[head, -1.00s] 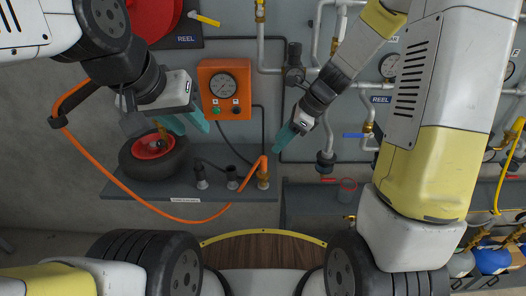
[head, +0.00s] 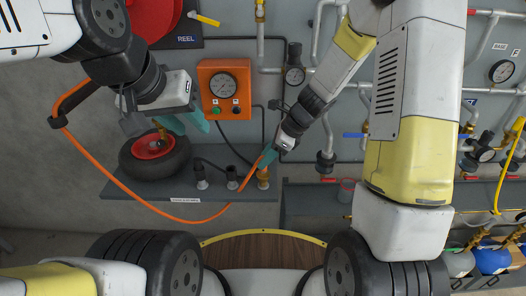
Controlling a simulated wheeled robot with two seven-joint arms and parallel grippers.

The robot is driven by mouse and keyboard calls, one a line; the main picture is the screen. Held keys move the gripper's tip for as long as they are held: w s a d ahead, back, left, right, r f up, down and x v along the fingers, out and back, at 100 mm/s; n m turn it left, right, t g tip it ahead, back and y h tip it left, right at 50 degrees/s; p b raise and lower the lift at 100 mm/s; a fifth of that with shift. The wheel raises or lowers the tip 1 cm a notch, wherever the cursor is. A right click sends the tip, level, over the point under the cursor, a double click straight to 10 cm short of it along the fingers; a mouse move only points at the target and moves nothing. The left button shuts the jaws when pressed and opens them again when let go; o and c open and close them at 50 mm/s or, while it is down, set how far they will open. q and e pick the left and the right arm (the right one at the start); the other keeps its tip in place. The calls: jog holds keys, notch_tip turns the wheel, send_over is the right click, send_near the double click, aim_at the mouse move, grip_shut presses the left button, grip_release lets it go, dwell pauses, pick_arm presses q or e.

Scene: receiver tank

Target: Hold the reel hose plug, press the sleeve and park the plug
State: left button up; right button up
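The orange reel hose (head: 130,199) hangs from the left in a loop under the shelf and rises to the brass fitting (head: 263,178) at the shelf's right end. My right gripper (head: 266,159) is at the hose's upper end, just above that fitting. Its teal fingers overlap the hose end and hide the plug and sleeve, so I cannot tell whether they grip. My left gripper (head: 187,124) is above the wheel, left of the orange gauge box. Its teal fingers are apart with nothing seen between them.
A black wheel with red hub (head: 150,158) lies on the grey shelf (head: 150,188), beside two dark-topped fittings (head: 202,181). The orange gauge box (head: 224,89) is on the wall above. Pipes and valves fill the wall at right. A red cup-like holder (head: 346,190) stands at right.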

grip_shut()
pick_arm(q)
jog(key=c, duration=0.4)
jog(key=shift+w+d+f, duration=0.15)
jog(key=shift+w+f, duration=0.1)
grip_shut()
jog(key=w+d+f+n+g+h, duration=0.2)
jog(key=w+f+n+h, duration=0.1)
jog(key=w+f+n, duration=0.65)
jog(key=w+d+f+n+g+h, duration=0.1)
jog(key=w+f+n+g+h, duration=0.15)
jog(key=w+f+n, duration=0.6)
jog(key=shift+s+d+f+n+t+h, duration=0.15)
jog(key=shift+d+f+n, duration=0.5)
jog(key=shift+d+f, duration=0.7)
jog(key=shift+s+d+f+n+t, duration=0.15)
jog(key=shift+d+f+n, duration=0.65)
jog(key=shift+f, duration=1)
jog(key=shift+d+f+n+t+h, duration=0.15)
jog(key=shift+d+f+n, duration=0.4)
jog(key=shift+d+f, duration=0.85)
